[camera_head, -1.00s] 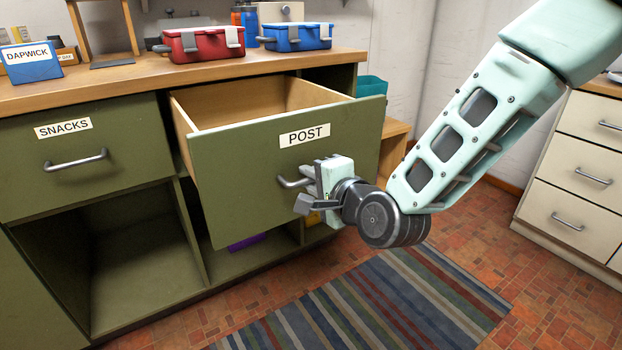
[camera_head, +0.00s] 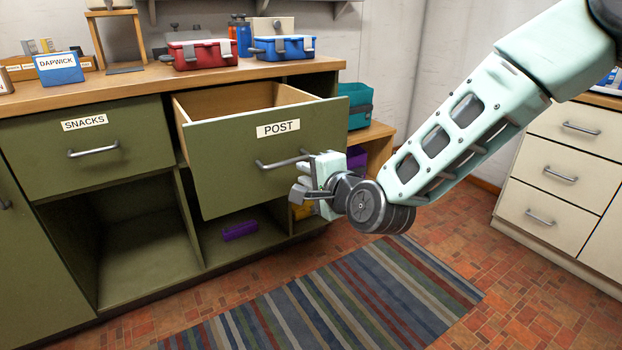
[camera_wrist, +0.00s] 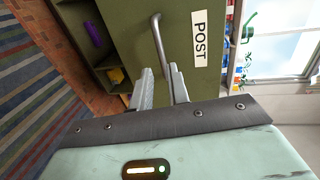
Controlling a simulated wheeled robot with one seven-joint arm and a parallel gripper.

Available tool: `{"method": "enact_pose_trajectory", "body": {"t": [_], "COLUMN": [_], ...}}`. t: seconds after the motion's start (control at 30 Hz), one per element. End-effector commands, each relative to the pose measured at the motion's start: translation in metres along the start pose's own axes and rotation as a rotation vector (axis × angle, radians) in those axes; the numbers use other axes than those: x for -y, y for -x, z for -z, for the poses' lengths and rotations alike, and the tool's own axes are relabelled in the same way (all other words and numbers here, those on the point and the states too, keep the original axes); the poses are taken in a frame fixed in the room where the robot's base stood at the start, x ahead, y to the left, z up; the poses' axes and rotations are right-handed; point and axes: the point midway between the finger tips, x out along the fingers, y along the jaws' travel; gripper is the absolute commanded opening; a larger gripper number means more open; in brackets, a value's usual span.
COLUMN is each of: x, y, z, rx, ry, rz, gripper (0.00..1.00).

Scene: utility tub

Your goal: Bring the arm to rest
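My arm (camera_head: 455,130) reaches in from the upper right of the head view, bent down toward the open drawer labelled POST (camera_head: 225,160). My gripper (camera_head: 300,182) is just in front of the drawer, by the right end of its bar handle (camera_head: 283,160). In the wrist view the two fingers (camera_wrist: 162,90) stand apart with a gap between them, and nothing shows held. The handle (camera_wrist: 158,42) lies beyond the fingertips there; I cannot tell if they touch it. The drawer stands pulled out and its visible inside is bare wood.
A red lunchbox (camera_head: 203,54) and a blue one (camera_head: 284,49) stand on the counter. A closed SNACKS drawer (camera_head: 88,140) is at left. A purple item (camera_head: 240,230) lies in the cubby below. White drawers (camera_head: 560,150) stand at right. Floor with a striped rug (camera_head: 330,300) is open.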

Motion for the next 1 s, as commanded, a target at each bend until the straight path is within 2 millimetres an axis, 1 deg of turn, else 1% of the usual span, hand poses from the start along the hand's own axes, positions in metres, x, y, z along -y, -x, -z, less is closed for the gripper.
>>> {"method": "enact_pose_trajectory", "body": {"t": [0.47,0.57,0.63,0.67,0.77,0.8,0.87,0.9,0.97,1.0], "x": [0.002,0.000,-0.005,-0.008,-0.023,-0.030,-0.041,-0.049,-0.060,-0.066], "y": [-0.002,0.004,0.015,0.022,0.056,0.073,0.101,0.121,0.153,0.174], "z": [0.000,-0.007,-0.018,-0.024,-0.043,-0.049,-0.056,-0.058,-0.061,-0.060], "rx": [0.001,0.026,0.069,0.095,0.203,0.253,0.332,0.386,0.472,0.529], "ry": [0.000,0.052,0.143,0.195,0.406,0.499,0.632,0.716,0.837,0.911], "rz": [-0.001,-0.036,-0.097,-0.131,-0.272,-0.332,-0.422,-0.480,-0.564,-0.616], "gripper": [0.17,0.17,0.17,0.17,0.17,0.17,0.17,0.17,0.17,0.17]}}
